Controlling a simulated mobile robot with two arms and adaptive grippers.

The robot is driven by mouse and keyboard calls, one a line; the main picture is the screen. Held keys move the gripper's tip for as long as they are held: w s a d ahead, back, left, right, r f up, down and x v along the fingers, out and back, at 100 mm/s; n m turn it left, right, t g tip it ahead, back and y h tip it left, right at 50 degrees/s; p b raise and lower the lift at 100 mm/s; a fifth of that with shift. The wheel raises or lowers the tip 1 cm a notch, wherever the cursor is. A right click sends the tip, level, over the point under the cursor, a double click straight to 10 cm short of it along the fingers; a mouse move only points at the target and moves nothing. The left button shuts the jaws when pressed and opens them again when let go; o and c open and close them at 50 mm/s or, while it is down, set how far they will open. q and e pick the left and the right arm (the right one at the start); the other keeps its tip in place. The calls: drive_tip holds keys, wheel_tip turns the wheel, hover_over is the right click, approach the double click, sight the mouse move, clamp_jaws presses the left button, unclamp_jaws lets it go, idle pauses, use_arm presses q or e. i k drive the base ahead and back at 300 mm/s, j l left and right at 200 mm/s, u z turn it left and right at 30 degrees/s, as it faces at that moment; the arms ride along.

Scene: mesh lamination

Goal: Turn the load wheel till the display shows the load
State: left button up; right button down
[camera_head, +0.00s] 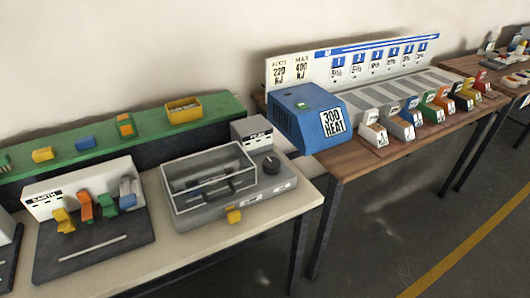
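A grey bench machine (272,189) stands on the light table in the middle of the view. A round black knob (271,164), which looks like the load wheel, sits on its right part. Behind the knob is a grey box (243,131) with a label that seems to read PEAK; I cannot read any load value on it. A clear cover (212,172) with a dark handle stands over the left part of the machine. Neither of my grippers is in view.
A dark board (95,252) with coloured clamps lies to the left. A blue box (297,122) marked 300 HEAT stands at the right on a wooden table with several coloured bins. The light table's front strip is clear.

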sight(271, 165)
drive_tip(key=i+l, duration=0.2)
drive_tip(key=l, duration=0.2)
drive_tip(key=i+l, duration=0.2)
drive_tip(key=l, duration=0.15)
drive_tip(key=i+l, duration=0.2)
drive_tip(key=l, duration=0.2)
drive_tip(key=i+l, duration=0.2)
drive_tip(key=l, duration=0.2)
drive_tip(key=z, duration=0.05)
